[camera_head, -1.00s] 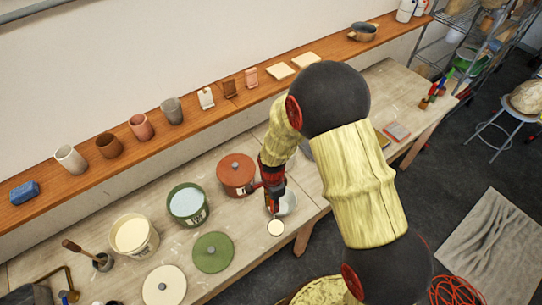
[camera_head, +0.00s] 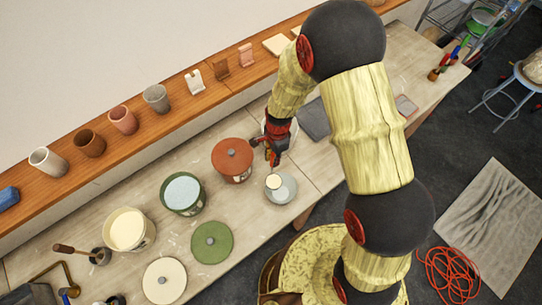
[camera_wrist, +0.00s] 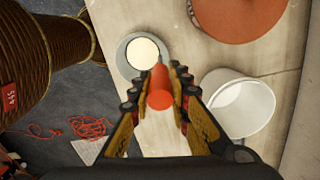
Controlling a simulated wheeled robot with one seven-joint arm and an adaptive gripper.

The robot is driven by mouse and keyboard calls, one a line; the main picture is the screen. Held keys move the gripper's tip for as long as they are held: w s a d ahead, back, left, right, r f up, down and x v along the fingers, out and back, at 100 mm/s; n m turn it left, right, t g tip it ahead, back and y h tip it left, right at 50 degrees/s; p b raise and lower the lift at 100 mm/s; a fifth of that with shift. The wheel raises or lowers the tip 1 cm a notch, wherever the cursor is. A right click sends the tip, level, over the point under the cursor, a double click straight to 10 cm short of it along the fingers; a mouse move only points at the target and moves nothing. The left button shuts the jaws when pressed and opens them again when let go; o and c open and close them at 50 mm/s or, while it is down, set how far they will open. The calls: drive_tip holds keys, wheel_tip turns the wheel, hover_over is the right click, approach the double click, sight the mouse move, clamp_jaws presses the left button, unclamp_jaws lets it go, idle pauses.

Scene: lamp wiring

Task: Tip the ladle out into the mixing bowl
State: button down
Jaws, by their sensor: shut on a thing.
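My gripper (camera_head: 270,151) is shut on the orange handle of the ladle (camera_wrist: 160,90). The ladle's round cup (camera_head: 273,181) shows a cream-coloured surface and looks about level. In both views the cup overlaps the small grey bowl (camera_head: 291,191), which I take to be the mixing bowl. The bowl's grey rim also shows in the wrist view (camera_wrist: 124,64). The cup seems to be above the bowl; its height, and whether it touches the bowl, I cannot tell. The cup hides part of the bowl's inside.
A white bucket (camera_wrist: 243,108) stands beside my gripper in the wrist view. A red-lidded bucket (camera_head: 232,160), a green bucket of pale blue (camera_head: 183,194) and a cream bucket (camera_head: 130,231) stand left of the bowl. Loose green (camera_head: 212,243) and cream (camera_head: 165,281) lids lie in front.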

drive_tip(key=shift+w+d+y, duration=0.15)
drive_tip(key=shift+d+y, duration=0.35)
drive_tip(key=shift+d, duration=0.1)
drive_tip(key=shift+d+y+b, duration=0.6)
drive_tip(key=shift+d+b, duration=0.05)
drive_tip(key=shift+b, duration=0.25)
drive_tip(key=shift+s+d+r+y+b, duration=0.15)
drive_tip(key=shift+d+y+b, duration=0.35)
drive_tip(key=shift+b, duration=1.1)
drive_tip(key=shift+s+d+y+b, duration=0.1)
drive_tip(key=shift+d+y+b, duration=0.55)
drive_tip(key=shift+b, duration=1.35)
drive_tip(key=shift+s+d+f+t+y+b, duration=0.1)
drive_tip(key=shift+d+f+t+y+b, duration=0.35)
drive_tip(key=shift+b, duration=0.65)
drive_tip(key=shift+d+b, duration=0.3)
drive_tip(key=shift+b, duration=0.15)
